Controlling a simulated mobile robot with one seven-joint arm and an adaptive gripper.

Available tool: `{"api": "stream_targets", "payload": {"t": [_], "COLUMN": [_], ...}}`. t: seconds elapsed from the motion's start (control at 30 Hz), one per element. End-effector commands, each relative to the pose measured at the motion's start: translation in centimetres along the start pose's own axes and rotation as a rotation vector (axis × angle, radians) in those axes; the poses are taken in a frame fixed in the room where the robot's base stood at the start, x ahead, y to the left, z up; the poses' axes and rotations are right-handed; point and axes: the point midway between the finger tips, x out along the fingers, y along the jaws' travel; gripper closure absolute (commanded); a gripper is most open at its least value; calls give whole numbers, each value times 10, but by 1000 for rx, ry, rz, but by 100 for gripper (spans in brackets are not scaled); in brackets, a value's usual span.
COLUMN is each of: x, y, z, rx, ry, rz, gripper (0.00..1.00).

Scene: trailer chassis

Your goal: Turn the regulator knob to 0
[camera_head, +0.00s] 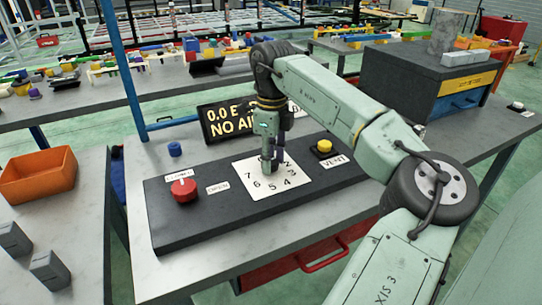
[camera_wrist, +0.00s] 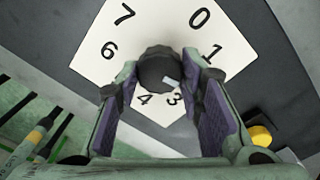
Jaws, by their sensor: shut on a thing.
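The regulator knob (camera_wrist: 156,66) is a dark round knob on a white dial plate (camera_wrist: 85,42) with black numbers. A short white mark on the knob points to the lower right in the wrist view, towards the side of the 3 and the right finger. The 0 is at the upper right; the 2 is hidden behind that finger. My gripper (camera_wrist: 160,74) is shut on the knob, one finger on each side. In the head view my gripper (camera_head: 270,163) points down over the dial plate (camera_head: 249,172), and the knob is mostly hidden.
On the black panel (camera_head: 225,225) are a red knob (camera_head: 183,187) with CLOSED and OPEN labels and a yellow button (camera_head: 324,147) by a VENT label. A display (camera_head: 226,123) reading "0.0" and "NO AI", partly hidden, stands behind. A grey cabinet (camera_head: 415,85) is at right.

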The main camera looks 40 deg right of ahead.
Motion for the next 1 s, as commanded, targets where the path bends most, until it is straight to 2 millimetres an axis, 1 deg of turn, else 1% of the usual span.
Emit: {"api": "stream_targets", "payload": {"t": [1.0], "x": [-1], "y": [-2], "z": [2], "rx": [-960], "ry": [25], "rz": [-2], "gripper": [94]}}
